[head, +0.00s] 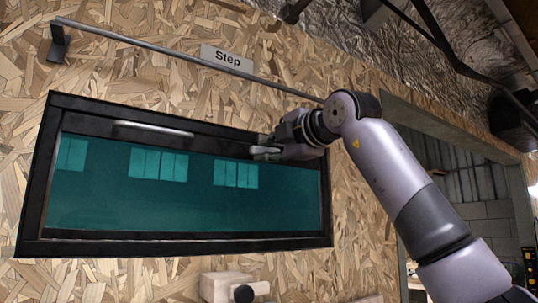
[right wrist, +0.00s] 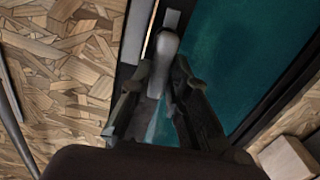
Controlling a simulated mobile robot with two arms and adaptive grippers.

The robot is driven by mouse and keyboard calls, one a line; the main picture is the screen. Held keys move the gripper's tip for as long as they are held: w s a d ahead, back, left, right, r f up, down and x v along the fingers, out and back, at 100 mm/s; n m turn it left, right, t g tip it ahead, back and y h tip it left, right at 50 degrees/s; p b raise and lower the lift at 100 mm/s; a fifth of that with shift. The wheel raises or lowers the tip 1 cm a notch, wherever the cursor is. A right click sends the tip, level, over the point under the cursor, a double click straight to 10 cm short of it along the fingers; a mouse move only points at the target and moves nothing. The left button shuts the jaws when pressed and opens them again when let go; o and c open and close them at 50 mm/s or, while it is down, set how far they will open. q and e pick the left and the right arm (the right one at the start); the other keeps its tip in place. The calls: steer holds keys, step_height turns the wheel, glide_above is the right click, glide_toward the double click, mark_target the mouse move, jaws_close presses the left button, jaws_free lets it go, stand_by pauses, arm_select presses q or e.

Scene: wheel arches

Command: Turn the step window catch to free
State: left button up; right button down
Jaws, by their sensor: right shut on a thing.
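The step window (head: 100,200) is a wide black frame with a teal pane on a chipboard wall, under a white label (head: 227,58) reading "Step". My right gripper (head: 262,150) is at the upper right part of the frame. In the right wrist view the right gripper (right wrist: 158,90) has its fingers on both sides of the light grey catch (right wrist: 165,50) and is shut on it. The catch's far end shows beyond the fingers; the rest is hidden between them. In the head view the gripper covers most of the catch. My left gripper is not in view.
A grey rail (head: 180,57) runs along the wall above the window. A pale bar (head: 153,129) lies along the frame's top edge. A wooden block with a black knob (head: 235,288) juts out below. An opening is at the right.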

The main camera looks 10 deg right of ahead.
steer(key=shift+r+m, duration=0.15)
steer(key=shift+m, duration=0.35)
steer(key=c, duration=1.5)
jaws_free()
steer(key=shift+d, duration=0.1)
steer(key=v, duration=1.2)
